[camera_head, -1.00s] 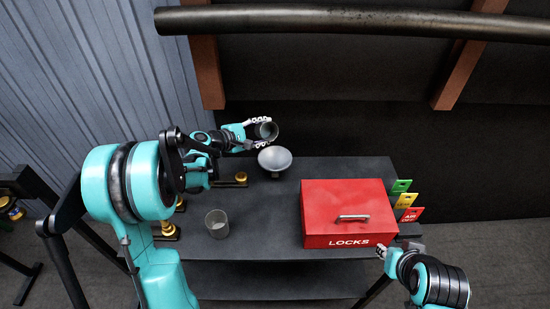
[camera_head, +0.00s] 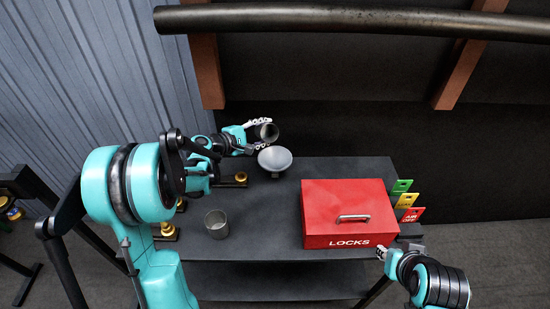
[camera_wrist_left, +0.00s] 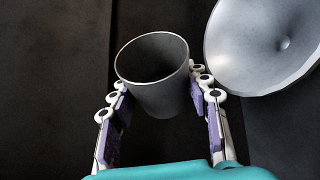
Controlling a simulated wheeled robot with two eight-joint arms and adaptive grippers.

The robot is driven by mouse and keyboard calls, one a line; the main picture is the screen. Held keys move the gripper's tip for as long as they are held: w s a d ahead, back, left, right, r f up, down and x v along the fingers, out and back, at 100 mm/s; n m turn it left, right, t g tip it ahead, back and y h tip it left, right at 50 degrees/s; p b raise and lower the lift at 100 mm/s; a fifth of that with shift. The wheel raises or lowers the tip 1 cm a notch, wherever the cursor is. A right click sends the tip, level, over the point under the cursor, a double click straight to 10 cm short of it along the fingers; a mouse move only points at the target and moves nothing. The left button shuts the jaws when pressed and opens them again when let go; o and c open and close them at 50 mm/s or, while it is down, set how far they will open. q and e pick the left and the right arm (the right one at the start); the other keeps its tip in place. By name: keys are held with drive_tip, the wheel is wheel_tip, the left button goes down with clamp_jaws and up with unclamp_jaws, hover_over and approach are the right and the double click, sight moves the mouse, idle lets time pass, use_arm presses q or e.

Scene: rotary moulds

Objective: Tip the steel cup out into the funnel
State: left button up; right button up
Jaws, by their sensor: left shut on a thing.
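My left gripper (camera_head: 262,132) is shut on a steel cup (camera_head: 267,132) above the back edge of the table. The cup is tilted, with its dark mouth facing the head camera. In the left wrist view the cup (camera_wrist_left: 155,75) sits between the two fingers (camera_wrist_left: 158,112), and no contents can be made out inside it. The pale funnel (camera_head: 275,158) stands just below and beside the cup, and its wide bowl (camera_wrist_left: 265,45) shows at the upper right of the wrist view. My right gripper (camera_head: 387,254) is near the table's front right, empty; its finger gap is too small to judge.
A second grey cup (camera_head: 217,225) stands on the dark table (camera_head: 260,225) at the front left. A red LOCKS box (camera_head: 349,215) fills the right side, with coloured tags (camera_head: 406,200) beside it. Brass fittings (camera_head: 169,230) lie at the left. A thick pipe (camera_head: 350,22) runs overhead.

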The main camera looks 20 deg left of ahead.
use_arm(q)
drive_tip(key=shift+f, duration=0.1)
idle(0.4)
drive_tip(key=shift+d+r+m+t, duration=0.1)
drive_tip(key=shift+r+m+t, duration=0.3)
drive_tip(key=shift+m, duration=0.3)
idle(0.7)
drive_tip(key=shift+s+d+r+m+t+y+b, duration=0.3)
drive_tip(key=shift+s+d+m+t+b, duration=0.15)
drive_tip(key=shift+s+m, duration=0.2)
idle(1.0)
drive_tip(key=shift+s+d+f+m+t+b, duration=0.2)
drive_tip(key=shift+f+m+t+b, duration=0.25)
drive_tip(key=shift+m+b, duration=0.5)
idle(0.7)
drive_tip(key=shift+w+r, duration=0.1)
